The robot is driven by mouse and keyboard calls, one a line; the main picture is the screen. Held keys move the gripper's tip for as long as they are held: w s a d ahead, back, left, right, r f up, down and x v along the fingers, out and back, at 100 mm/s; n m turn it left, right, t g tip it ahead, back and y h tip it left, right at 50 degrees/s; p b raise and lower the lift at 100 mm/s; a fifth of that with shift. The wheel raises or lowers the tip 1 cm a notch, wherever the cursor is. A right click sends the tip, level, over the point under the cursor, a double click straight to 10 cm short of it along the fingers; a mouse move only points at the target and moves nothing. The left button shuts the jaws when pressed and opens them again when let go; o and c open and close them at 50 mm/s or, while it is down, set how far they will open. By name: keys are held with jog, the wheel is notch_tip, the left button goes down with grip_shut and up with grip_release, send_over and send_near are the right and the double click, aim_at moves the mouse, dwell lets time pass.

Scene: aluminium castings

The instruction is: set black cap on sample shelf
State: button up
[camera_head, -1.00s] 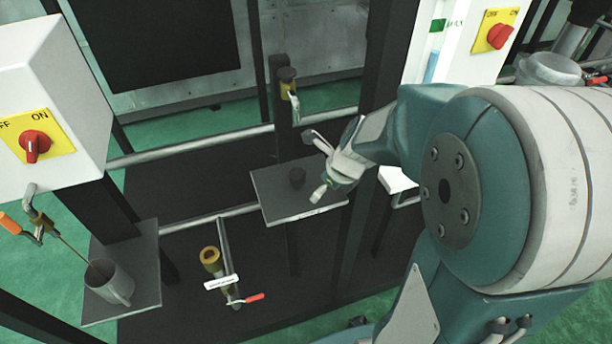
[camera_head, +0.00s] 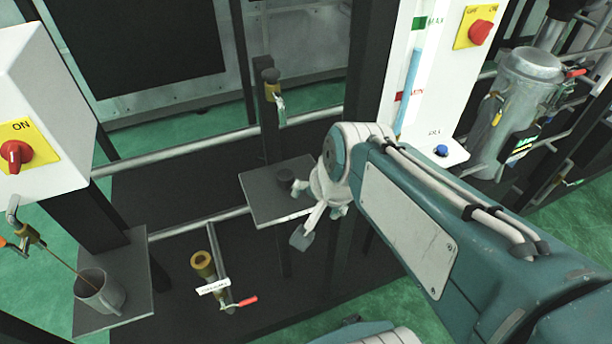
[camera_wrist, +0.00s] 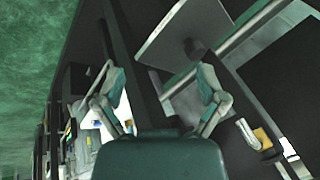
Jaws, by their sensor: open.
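My gripper (camera_head: 301,212) is open at the right front edge of the shelf. One finger is close to the right of the cap in the picture, and the other hangs past the shelf edge. I see no contact with the cap. In the wrist view, my gripper (camera_wrist: 160,80) has its fingers wide apart with nothing between them. The shelf (camera_wrist: 180,32) lies above them, with a dark shape at its lower edge.
A tap (camera_head: 274,92) stands on the post behind the shelf. A grey mug (camera_head: 100,292) sits on another plate at the left under a sampling line. A brass valve with a red handle (camera_head: 240,302) lies below. A metal canister (camera_head: 520,105) stands at the right.

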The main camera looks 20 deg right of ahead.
jog(key=s+r+n, duration=0.1)
jog(key=n, duration=0.2)
jog(key=s+r+n, duration=0.1)
jog(key=n, duration=0.2)
jog(key=s+r+n+h, duration=0.1)
jog(key=s+n, duration=0.1)
jog(key=n, duration=0.1)
jog(key=shift+s+a+r+t, duration=0.1)
jog(key=shift+a+r+t, duration=0.1)
jog(key=shift+a+t, duration=0.2)
jog(key=c, duration=0.4)
jog(key=shift+d, duration=0.15)
jog(key=shift+c, duration=0.3)
